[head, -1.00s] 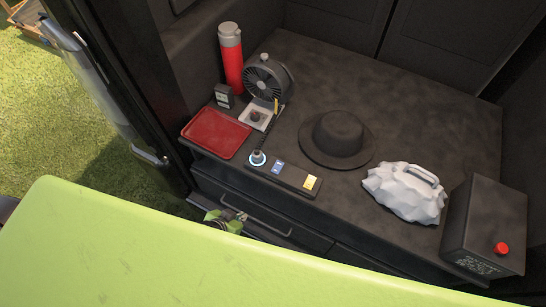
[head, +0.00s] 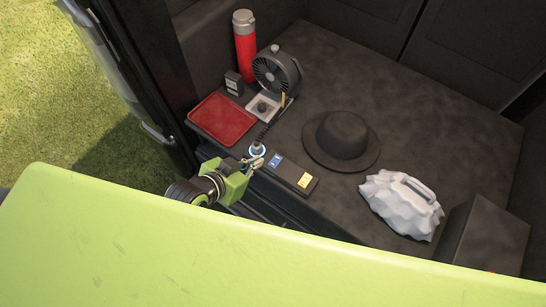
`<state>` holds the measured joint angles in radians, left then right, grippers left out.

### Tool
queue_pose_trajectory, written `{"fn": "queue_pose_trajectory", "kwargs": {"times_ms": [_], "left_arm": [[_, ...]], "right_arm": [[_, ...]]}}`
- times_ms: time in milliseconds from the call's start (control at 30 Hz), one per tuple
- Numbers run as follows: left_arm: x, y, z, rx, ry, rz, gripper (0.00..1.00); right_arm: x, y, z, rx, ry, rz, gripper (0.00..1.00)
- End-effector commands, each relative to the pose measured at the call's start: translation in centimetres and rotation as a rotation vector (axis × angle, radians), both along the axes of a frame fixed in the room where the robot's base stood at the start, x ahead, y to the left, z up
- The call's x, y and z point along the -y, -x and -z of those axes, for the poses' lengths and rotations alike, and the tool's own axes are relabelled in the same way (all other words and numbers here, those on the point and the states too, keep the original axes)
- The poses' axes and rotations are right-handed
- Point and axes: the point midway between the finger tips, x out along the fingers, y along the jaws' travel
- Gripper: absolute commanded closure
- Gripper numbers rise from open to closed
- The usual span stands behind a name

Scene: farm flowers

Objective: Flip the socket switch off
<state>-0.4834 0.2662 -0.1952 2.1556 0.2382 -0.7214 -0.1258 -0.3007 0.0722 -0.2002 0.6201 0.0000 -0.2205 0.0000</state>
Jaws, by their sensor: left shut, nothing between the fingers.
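The black socket strip (head: 290,173) lies along the front edge of the dark counter. It carries a round, light-ringed fitting (head: 257,150) at its left end, a small blue panel (head: 276,160) and a yellow panel (head: 305,181). A dark cord runs up from the round fitting. Which part is the switch, and its position, are too small to tell. My left gripper (head: 252,165) is shut and empty at the strip's left end, just in front of the round fitting; contact is unclear. My right gripper is out of view.
A red tray (head: 222,119), red flask (head: 245,46), grey fan (head: 275,71) and small white-bordered plate (head: 264,106) stand behind the strip. A black hat (head: 341,141), white crumpled object (head: 401,205) and black box (head: 484,240) are to the right. Drawers lie below the counter edge.

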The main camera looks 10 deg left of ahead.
Motion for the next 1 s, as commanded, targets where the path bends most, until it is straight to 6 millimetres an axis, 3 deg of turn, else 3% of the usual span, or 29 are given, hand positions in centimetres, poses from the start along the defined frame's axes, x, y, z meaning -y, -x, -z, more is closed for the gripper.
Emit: {"fn": "queue_pose_trajectory", "kwargs": {"times_ms": [233, 700, 1000], "left_arm": [[0.6, -1.4, 1.0, 0.0, 0.002, -0.001, 1.0], [3.1, -7.6, 6.2, -0.001, 0.001, -0.001, 1.0], [3.1, -7.7, 9.6, -0.001, -0.001, -0.001, 1.0]], "right_arm": [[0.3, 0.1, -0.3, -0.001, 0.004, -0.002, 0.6], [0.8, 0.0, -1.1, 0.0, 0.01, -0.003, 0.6], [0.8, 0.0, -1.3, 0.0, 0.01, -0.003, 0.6]]}}
